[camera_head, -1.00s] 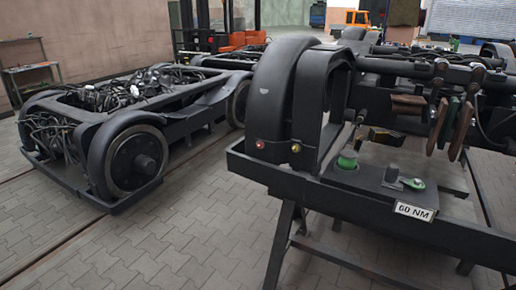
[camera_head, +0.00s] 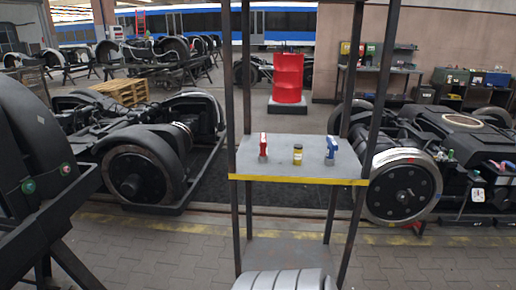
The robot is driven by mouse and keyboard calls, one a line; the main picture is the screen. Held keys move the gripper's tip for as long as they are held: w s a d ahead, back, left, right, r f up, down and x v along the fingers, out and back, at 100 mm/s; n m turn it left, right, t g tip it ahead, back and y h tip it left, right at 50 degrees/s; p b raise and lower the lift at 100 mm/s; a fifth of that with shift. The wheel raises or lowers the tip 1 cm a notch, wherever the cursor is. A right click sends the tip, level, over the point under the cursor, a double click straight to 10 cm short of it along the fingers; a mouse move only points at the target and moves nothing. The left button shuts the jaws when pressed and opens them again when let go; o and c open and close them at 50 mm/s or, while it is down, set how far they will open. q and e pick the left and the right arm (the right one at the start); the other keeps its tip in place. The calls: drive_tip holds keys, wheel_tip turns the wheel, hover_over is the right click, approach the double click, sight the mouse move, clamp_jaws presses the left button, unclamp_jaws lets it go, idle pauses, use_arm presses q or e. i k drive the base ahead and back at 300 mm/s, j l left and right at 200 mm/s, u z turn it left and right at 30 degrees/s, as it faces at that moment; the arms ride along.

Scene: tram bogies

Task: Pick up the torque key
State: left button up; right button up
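A rack with dark posts holds a grey shelf with a yellow front edge (camera_head: 300,180) in the middle of the head view. On this shelf stand a small red tool (camera_head: 263,145) at the left, a small yellow container (camera_head: 297,154) in the middle and a small blue tool (camera_head: 331,149) at the right. They are too small to tell which, if any, is the torque key. Neither of my grippers shows in the head view.
Bogies stand on the left (camera_head: 150,140) and right (camera_head: 440,160) of the rack. A dark frame with a wheel cover (camera_head: 35,150) fills the left edge. Paved floor (camera_head: 165,260) in front is clear.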

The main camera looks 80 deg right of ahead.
sight(333, 147)
drive_tip(key=z, duration=3.1)
drive_tip(key=i+l, duration=0.05)
